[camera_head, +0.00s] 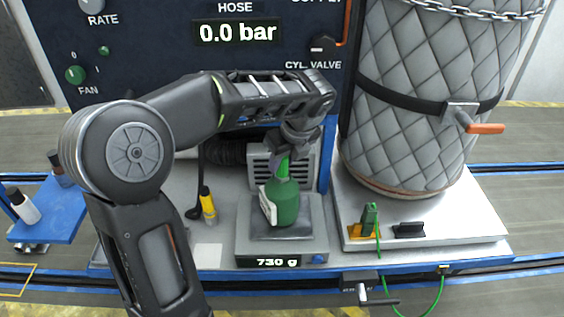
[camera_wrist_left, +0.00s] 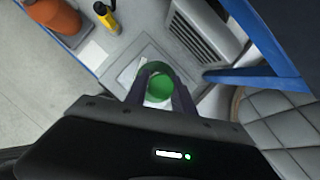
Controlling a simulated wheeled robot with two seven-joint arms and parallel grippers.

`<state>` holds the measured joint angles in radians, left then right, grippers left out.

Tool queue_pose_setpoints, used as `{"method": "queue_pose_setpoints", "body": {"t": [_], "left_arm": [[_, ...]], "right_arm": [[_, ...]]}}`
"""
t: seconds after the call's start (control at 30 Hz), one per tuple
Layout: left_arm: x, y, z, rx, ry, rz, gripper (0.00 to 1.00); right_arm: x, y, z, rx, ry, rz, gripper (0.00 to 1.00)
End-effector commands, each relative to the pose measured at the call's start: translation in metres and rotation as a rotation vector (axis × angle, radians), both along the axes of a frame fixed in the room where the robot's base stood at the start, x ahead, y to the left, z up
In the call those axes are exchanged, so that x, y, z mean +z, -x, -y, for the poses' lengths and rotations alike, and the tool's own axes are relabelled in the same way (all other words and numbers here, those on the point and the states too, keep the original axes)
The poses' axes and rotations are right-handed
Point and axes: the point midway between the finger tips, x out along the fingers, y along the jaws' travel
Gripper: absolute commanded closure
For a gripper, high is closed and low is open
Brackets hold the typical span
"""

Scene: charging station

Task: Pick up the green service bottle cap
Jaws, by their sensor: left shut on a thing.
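The green service bottle (camera_head: 285,204) stands upright on the scale (camera_head: 285,248), which reads 730 g. My left gripper (camera_head: 290,158) points down above the bottle. Its fingers are shut on the green cap (camera_head: 283,169) at the top of the bottle. In the left wrist view the round green cap (camera_wrist_left: 160,86) sits between the two dark fingertips of my left gripper (camera_wrist_left: 159,80). I cannot tell whether the cap is still joined to the bottle's neck. The fingers partly hide the cap. My right gripper is not in view.
A yellow and black tool (camera_head: 207,204) stands left of the scale. A large quilted cylinder (camera_head: 405,110) stands on the plate to the right, with a green connector (camera_head: 370,220) in front. The panel (camera_head: 150,45) closes off the back. A blue tray (camera_head: 48,215) is at the left.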

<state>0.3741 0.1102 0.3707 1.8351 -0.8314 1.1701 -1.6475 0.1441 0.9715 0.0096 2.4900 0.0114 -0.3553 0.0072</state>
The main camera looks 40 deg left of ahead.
Motion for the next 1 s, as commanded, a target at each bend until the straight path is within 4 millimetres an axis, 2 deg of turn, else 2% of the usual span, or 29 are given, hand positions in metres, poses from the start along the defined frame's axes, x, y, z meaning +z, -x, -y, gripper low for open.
{"method": "queue_pose_setpoints", "body": {"t": [0.17, 0.27, 0.53, 0.6, 0.73, 1.0], "left_arm": [[0.011, -0.001, 0.000, 0.000, -0.001, 0.003, 1.00], [0.025, -0.001, 0.000, 0.000, 0.000, 0.005, 1.00], [0.078, -0.001, 0.000, -0.001, 0.001, 0.004, 1.00], [0.091, -0.001, 0.000, 0.000, 0.000, 0.002, 1.00], [0.100, 0.000, 0.000, 0.000, 0.000, 0.001, 1.00], [0.100, 0.000, 0.000, 0.000, 0.000, 0.000, 1.00]], "right_arm": [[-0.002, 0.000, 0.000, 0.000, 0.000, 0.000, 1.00], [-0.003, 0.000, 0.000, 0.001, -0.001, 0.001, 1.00], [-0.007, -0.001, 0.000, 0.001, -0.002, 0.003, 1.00], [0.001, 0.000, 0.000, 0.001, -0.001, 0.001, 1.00], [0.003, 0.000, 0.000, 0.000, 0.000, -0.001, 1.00], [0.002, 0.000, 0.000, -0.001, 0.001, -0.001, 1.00]]}}
